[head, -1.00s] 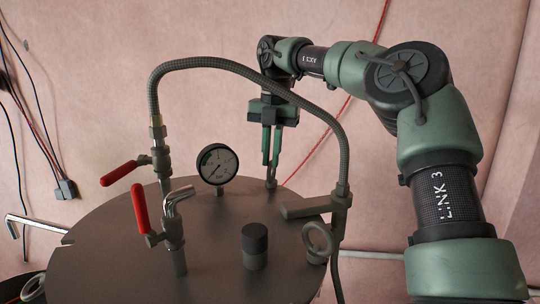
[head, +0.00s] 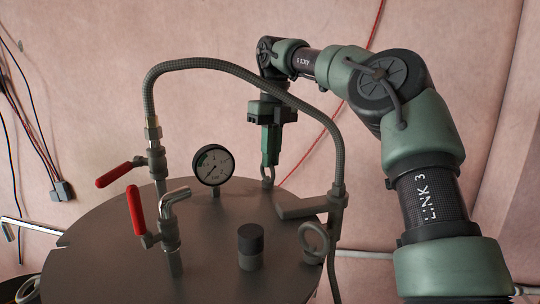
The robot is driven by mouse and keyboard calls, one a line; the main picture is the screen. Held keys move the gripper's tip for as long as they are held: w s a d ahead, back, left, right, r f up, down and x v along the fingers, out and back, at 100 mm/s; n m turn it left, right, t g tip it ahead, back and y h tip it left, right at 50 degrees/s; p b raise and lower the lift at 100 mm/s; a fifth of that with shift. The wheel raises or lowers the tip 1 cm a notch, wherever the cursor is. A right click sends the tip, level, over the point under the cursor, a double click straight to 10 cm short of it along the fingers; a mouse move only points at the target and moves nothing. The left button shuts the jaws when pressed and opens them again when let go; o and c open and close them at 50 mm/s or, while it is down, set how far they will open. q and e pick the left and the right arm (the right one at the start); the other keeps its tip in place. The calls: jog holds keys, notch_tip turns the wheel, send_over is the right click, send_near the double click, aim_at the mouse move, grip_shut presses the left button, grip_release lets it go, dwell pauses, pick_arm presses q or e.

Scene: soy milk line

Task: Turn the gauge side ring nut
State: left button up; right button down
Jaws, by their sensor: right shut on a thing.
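A grey ring nut (head: 268,181) stands upright at the back edge of the round metal lid (head: 105,262), to the right of the pressure gauge (head: 213,165). My right gripper (head: 269,164) points down over this ring nut and is shut on its upper part, so the fingertips hide part of the ring. The lower part of the ring shows just below the fingers. A second ring nut (head: 314,239) stands at the front right edge of the lid. My left gripper is not in view.
A braided hose (head: 240,72) arches over the lid in front of my right arm. Two valves with red handles (head: 136,209) stand on the left. A dark-capped knob (head: 250,240) stands on the front of the lid. A pink wall is behind.

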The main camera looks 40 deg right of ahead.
jog(key=shift+f+n, duration=0.1)
jog(key=shift+n, duration=0.5)
jog(key=c, duration=1.5)
grip_release()
jog(key=shift+c, duration=0.2)
jog(key=shift+o, duration=0.2)
jog(key=shift+w, duration=0.1)
